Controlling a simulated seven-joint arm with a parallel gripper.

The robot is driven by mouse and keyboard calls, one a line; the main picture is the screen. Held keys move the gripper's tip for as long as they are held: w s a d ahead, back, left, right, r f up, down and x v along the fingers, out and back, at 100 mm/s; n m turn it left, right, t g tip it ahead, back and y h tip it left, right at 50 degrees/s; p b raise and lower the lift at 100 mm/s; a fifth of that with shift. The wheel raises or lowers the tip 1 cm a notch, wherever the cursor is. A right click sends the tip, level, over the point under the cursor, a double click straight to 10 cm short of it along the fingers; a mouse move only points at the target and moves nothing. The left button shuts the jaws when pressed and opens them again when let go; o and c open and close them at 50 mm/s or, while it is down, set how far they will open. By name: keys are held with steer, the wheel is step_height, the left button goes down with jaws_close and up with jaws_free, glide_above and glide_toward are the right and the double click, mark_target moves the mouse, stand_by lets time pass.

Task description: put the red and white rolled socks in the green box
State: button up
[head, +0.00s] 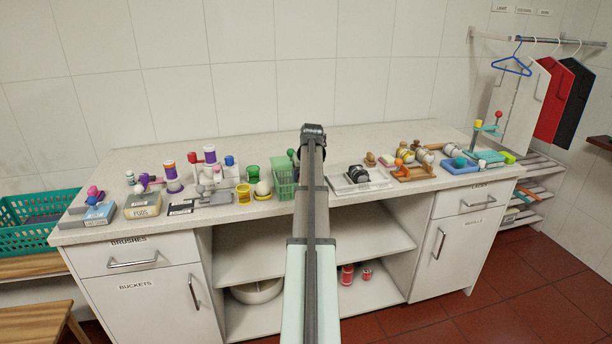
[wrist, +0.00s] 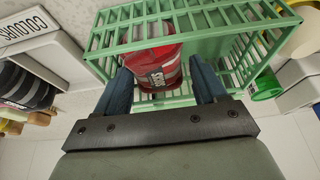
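The green box (wrist: 128,38), with slatted walls, fills the upper part of the wrist view. In the head view the green box (head: 284,180) stands on the counter just left of my arm. The red and white rolled socks (wrist: 153,66) show in the wrist view within the outline of the box, slightly tilted, with a white label. My gripper (wrist: 161,72) has its two dark blue fingers on either side of the socks, with a narrow gap at the right finger. In the head view my arm hides the fingers and the socks.
A tray labelled COLOURS (wrist: 38,42) holds a dark striped roll (wrist: 25,88) beside the box. A green round piece (wrist: 267,88) lies on the other side. In the head view, bottles and containers crowd the counter (head: 262,137), whose back strip is clear.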

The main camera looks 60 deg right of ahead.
steer(key=shift+o, duration=0.2)
steer(key=shift+s+d, duration=0.25)
steer(key=shift+d, duration=0.05)
steer(key=shift+r, duration=0.2)
steer(key=v, duration=1.3)
steer(key=shift+a+r, duration=0.15)
steer(key=shift+a, duration=0.3)
